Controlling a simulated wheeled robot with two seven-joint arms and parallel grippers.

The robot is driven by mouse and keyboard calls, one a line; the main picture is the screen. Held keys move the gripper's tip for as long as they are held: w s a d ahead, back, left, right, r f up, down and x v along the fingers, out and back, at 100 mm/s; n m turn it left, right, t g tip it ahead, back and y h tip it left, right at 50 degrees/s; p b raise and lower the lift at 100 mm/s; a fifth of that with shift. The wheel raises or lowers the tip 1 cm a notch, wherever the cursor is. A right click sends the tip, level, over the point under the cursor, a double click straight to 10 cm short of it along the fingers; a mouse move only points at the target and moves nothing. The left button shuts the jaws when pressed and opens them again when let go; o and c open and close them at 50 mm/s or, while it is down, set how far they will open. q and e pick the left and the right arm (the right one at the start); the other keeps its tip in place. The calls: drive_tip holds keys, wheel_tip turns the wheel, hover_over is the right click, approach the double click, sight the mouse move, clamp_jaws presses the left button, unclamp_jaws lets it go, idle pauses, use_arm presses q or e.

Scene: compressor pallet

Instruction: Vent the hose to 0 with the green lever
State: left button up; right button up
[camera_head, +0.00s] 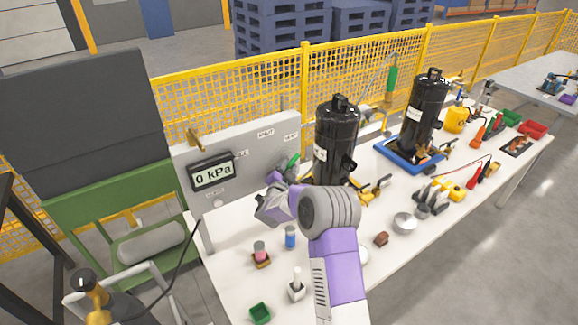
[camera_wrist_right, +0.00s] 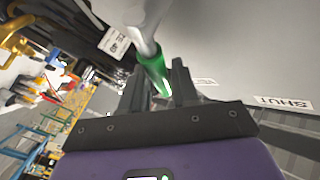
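The green lever (camera_head: 293,160) is on the grey panel (camera_head: 236,170), just right of the display (camera_head: 212,173), which reads 0 kPa. My right gripper (camera_head: 275,180) is at the panel beside the lever. In the right wrist view the green lever grip (camera_wrist_right: 153,73), on a grey metal stem, reaches in between the two dark fingers of my right gripper (camera_wrist_right: 157,88). The fingers stand apart, with a gap visible beside the lever; contact is not clear. A label reading SHUT (camera_wrist_right: 283,103) lies to the right there. My left gripper is not in view.
Black cylinders (camera_head: 335,140) stand on the white table (camera_head: 225,275) right of the panel. Small parts, including a blue can (camera_head: 290,237) and a green box (camera_head: 260,313), lie in front. A yellow mesh fence (camera_head: 230,105) runs behind.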

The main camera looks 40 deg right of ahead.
drive_tip(key=shift+w+d, duration=0.3)
drive_tip(key=shift+d, duration=0.1)
clamp_jaws()
